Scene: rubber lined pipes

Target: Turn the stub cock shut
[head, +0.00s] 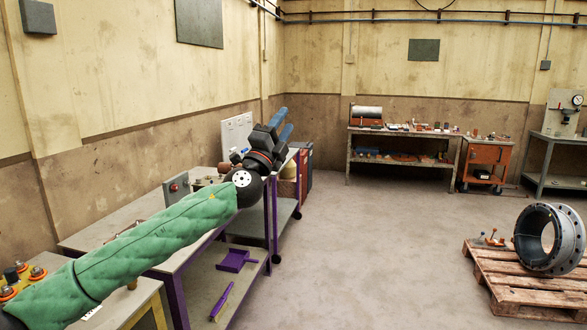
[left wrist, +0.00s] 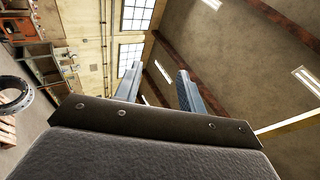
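I cannot make out the stub cock for certain in either view. My left gripper (head: 286,118) is raised at the end of my green-sleeved arm in the head view, above the purple-legged bench, and points up and away. Its two blue fingers are apart with nothing between them. The left wrist view also shows the fingers (left wrist: 159,69) apart and empty, against the upper wall, windows and ceiling. The arm and gripper hide part of the bench top (head: 112,223) and what stands on it. My right gripper is not in view.
A grey box with a red button (head: 176,187) and a white panel (head: 237,130) stand along the left benches. Orange-based fittings (head: 37,272) are at lower left. A pallet (head: 520,294) at right bears a black flanged pipe ring (head: 538,238). The middle floor is clear.

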